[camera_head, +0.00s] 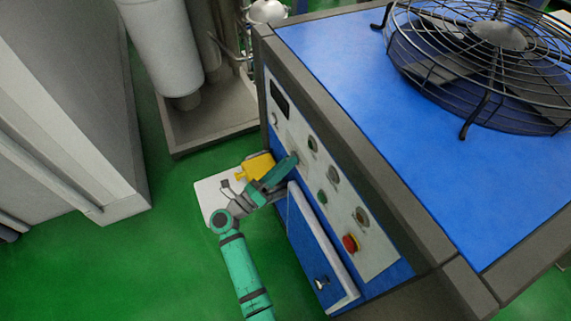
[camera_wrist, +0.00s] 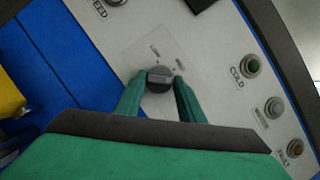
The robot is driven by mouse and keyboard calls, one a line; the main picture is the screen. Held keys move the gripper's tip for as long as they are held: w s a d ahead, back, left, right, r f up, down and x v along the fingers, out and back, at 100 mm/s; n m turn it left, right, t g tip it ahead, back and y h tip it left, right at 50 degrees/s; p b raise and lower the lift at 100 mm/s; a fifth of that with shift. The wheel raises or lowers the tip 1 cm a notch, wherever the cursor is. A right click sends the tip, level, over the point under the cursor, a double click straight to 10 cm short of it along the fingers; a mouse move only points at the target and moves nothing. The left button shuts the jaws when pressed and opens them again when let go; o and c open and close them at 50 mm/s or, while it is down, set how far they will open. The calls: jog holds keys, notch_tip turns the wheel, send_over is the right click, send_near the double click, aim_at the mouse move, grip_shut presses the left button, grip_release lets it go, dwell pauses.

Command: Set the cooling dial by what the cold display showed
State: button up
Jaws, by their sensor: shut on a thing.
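The cooling dial (camera_wrist: 159,77) is a dark round knob with a raised grip bar, on the pale control panel (camera_wrist: 215,50) of the blue machine. Small labels sit above it, too small to read surely. My gripper (camera_wrist: 160,85) has its two green fingers on either side of the dial, shut on it. In the head view my gripper (camera_head: 291,161) reaches the panel's left part and hides the dial. The dark display (camera_head: 279,97) is at the panel's upper left; no reading can be made out.
Indicators beside the dial include a green one (camera_wrist: 251,65) marked COLD. In the head view a red stop button (camera_head: 350,243) is lower on the panel. A blue cabinet door (camera_head: 318,250) juts out below. A yellow object (camera_head: 257,167) is behind my arm.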

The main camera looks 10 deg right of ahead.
jog(key=shift+w+d+m+g+h, duration=0.1)
jog(key=shift+m+g+h, duration=0.25)
jog(key=shift+m, duration=0.7)
jog(key=shift+w+d+m+g+h, duration=0.1)
jog(key=shift+m+g+h, duration=0.2)
jog(key=shift+m, duration=0.75)
jog(key=shift+h, duration=0.25)
jog(key=o, duration=1)
jog(key=shift+c, duration=0.2)
jog(key=shift+a, duration=0.1)
jog(key=v, duration=1.1)
